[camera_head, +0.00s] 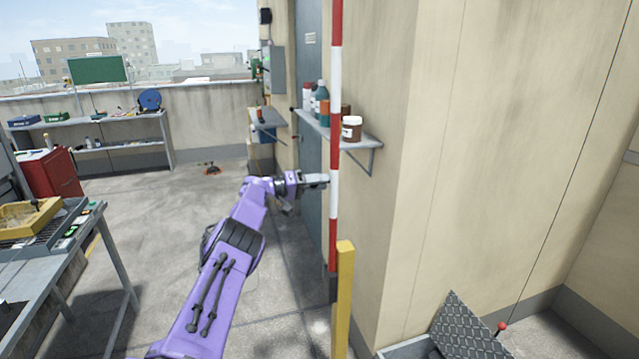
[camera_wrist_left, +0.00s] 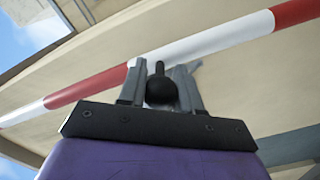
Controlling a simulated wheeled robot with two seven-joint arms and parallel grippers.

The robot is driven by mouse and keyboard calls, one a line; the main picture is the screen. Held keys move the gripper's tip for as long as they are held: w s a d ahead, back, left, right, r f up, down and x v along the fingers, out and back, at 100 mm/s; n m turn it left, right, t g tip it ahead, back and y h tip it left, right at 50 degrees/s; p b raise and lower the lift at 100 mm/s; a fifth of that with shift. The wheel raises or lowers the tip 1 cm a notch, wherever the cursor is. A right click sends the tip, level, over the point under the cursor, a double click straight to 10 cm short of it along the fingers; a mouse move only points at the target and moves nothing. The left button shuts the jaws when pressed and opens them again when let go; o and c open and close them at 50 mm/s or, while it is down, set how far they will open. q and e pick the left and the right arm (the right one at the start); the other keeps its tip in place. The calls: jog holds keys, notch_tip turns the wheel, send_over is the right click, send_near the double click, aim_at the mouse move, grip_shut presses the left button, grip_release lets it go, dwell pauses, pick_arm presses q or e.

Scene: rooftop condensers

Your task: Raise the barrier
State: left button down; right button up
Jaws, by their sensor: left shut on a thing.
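The barrier (camera_head: 335,68) is a red-and-white striped pole. In the head view it stands about upright, running out of the top of the picture, with its lower end beside a yellow post (camera_head: 345,295). My left gripper (camera_head: 322,181) reaches it from the left and is shut on its lower part. In the left wrist view the barrier (camera_wrist_left: 215,42) crosses at a slant just beyond my left gripper's fingers (camera_wrist_left: 160,85). A dark knob-like part (camera_wrist_left: 158,88) shows between the fingers. My right gripper is in neither view.
A wall shelf (camera_head: 362,143) with jars and bottles is close behind the barrier. An open box with a chequered metal lid (camera_head: 465,328) is at the bottom right. A workbench (camera_head: 75,250) stands at the left. The floor (camera_head: 170,220) between is mostly clear.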

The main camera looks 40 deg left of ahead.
pick_arm(q)
jog(key=c, duration=0.9)
grip_release()
jog(key=shift+a+r, duration=0.1)
jog(key=shift+o, duration=0.6)
jog(key=shift+w+a+f, duration=0.15)
jog(key=shift+f, duration=0.05)
jog(key=b+v, duration=0.3)
jog(key=v, duration=0.7)
jog(key=shift+s+a, duration=0.15)
jog(key=shift+s, duration=0.15)
